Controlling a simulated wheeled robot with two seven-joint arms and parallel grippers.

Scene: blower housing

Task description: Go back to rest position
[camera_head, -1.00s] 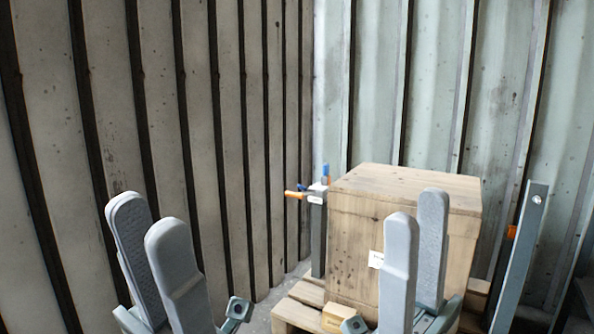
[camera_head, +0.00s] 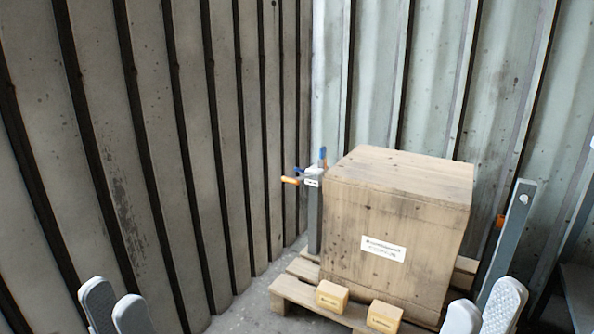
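My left gripper (camera_head: 115,303) shows only its two grey fingers at the bottom left edge. They stand apart with nothing between them, and the inner pad of one shows. My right gripper (camera_head: 484,310) shows its two grey fingers at the bottom right edge. They are spread and empty, pointing up, with one textured inner pad visible. The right fingers appear in front of and to the right of the wooden crate's lower corner. The rest of both grippers and the arms is cut off below the frame.
A large wooden crate (camera_head: 395,215) with a white label stands on a pallet (camera_head: 290,290). Two small labelled blocks, one left (camera_head: 332,296) and one right (camera_head: 384,317), are at its front. A grey post (camera_head: 314,215) and a slanted grey bar (camera_head: 508,240) flank it. Corrugated walls close the corner.

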